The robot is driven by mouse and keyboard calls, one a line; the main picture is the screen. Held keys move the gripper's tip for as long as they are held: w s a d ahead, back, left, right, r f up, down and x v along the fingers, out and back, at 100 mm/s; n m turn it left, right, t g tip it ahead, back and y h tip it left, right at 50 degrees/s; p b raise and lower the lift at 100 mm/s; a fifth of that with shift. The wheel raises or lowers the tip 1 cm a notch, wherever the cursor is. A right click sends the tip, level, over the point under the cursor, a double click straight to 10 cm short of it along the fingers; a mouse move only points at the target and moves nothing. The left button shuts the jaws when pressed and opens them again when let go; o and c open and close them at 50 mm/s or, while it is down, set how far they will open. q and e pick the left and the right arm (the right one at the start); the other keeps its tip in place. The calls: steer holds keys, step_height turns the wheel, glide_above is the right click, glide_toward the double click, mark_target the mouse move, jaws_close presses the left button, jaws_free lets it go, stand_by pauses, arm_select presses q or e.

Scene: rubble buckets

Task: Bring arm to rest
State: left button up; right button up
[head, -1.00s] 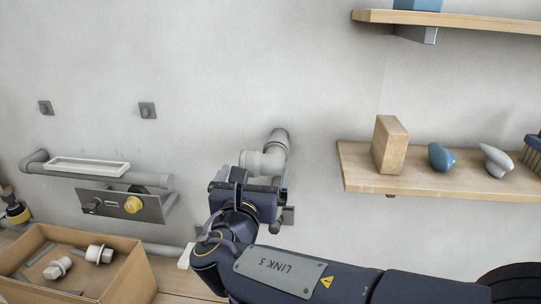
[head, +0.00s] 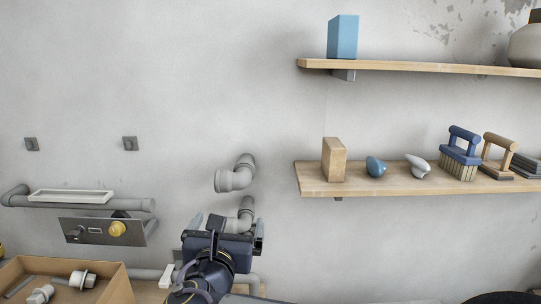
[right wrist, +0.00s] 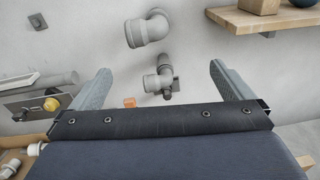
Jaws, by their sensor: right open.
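My right gripper (head: 228,226) is low in the middle of the head view, in front of the wall by the grey pipe fittings. Whether the gripper touches the lower one I cannot tell. My left gripper is not in view.
A cardboard box (head: 115,288) with white fittings stands at lower left. A panel with a yellow knob (head: 117,228) and a pipe with a white tray (head: 71,196) are on the wall. A wooden shelf (head: 425,186) with brushes is at right, another shelf (head: 420,68) above.

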steer(key=s+d+f+m+g+h, duration=0.1)
steer(key=s+d+f+m+g, duration=0.25)
steer(key=d, duration=0.55)
steer(key=d+f+m+g+h, duration=0.1)
steer(key=d+f+m+g, duration=0.25)
steer(key=d+m, duration=0.45)
steer(key=s+d+f+m+g+h, duration=0.15)
steer(key=d+f+m, duration=0.25)
steer(key=d, duration=0.6)
steer(key=s+d+f+m+g+y, duration=0.3)
steer(key=s+d+f+m+g, duration=0.15)
steer(key=s+m, duration=0.45)
steer(key=s+a+f+m+y, duration=0.1)
steer(key=s+m+y, duration=0.1)
steer(key=s+m, duration=0.4)
steer(key=s+a+f+m+t+y, duration=0.1)
steer(key=s+f+m+y, duration=0.1)
steer(key=s+m, duration=0.3)
steer(key=shift+s+a+m+y, duration=0.25)
steer(key=shift+s+m+y, duration=0.1)
steer(key=shift+m+y, duration=0.1)
